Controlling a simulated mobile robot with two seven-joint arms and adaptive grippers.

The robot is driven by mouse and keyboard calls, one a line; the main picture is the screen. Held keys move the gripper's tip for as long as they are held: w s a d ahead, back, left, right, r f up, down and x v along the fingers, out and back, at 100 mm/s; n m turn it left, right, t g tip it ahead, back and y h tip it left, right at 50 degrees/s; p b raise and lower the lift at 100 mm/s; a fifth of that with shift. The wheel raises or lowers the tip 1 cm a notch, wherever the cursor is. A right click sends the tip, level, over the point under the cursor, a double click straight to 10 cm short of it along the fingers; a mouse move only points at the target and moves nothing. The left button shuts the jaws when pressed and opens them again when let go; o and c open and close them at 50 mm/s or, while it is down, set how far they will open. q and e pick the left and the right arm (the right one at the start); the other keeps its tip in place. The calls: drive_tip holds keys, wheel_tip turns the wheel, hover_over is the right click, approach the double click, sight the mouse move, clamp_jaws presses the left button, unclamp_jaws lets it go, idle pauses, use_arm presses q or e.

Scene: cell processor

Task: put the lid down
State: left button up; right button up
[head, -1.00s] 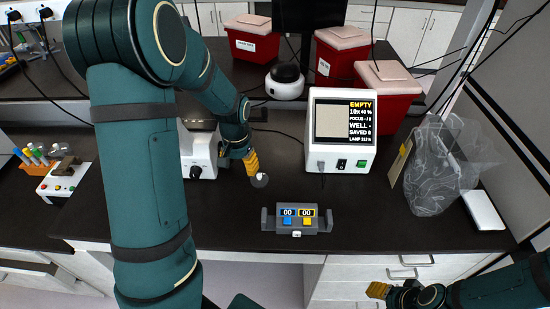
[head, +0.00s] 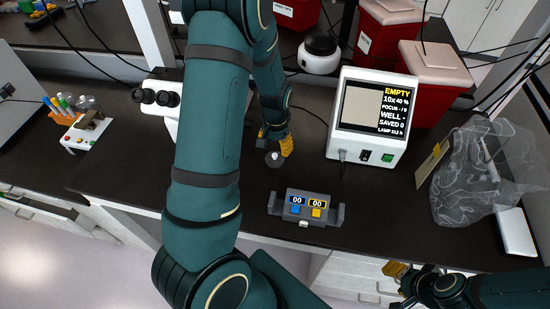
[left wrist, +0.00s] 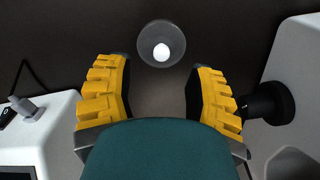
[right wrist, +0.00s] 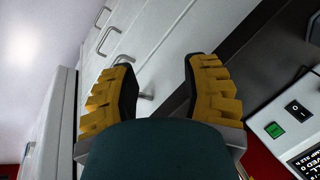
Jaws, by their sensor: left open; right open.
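The lid looks like a small round see-through disc with a white spot, in the left wrist view (left wrist: 161,45) just beyond and between my fingertips. In the head view the lid (head: 274,158) is at the dark bench top, just in front of my left gripper (head: 276,145). The left gripper (left wrist: 157,70) is open, with nothing between its fingers. I cannot tell whether a fingertip touches the lid. My right gripper (head: 396,272) is open and empty in front of the bench edge; its own wrist view (right wrist: 160,68) shows drawers beyond it.
A grey counter box (head: 306,208) stands near the front edge. A white device with a screen (head: 366,125) is right of my left gripper, a microscope (head: 157,98) left. A clear bag (head: 480,185), red bins (head: 430,85) and a tube rack (head: 70,125) stand around.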

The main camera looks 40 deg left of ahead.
sight(275, 155)
use_arm(q)
drive_tip(key=shift+a+f, duration=0.1)
drive_tip(key=shift+f, duration=2.55)
drive_tip(key=shift+c, duration=0.3)
drive_tip(key=c, duration=0.9)
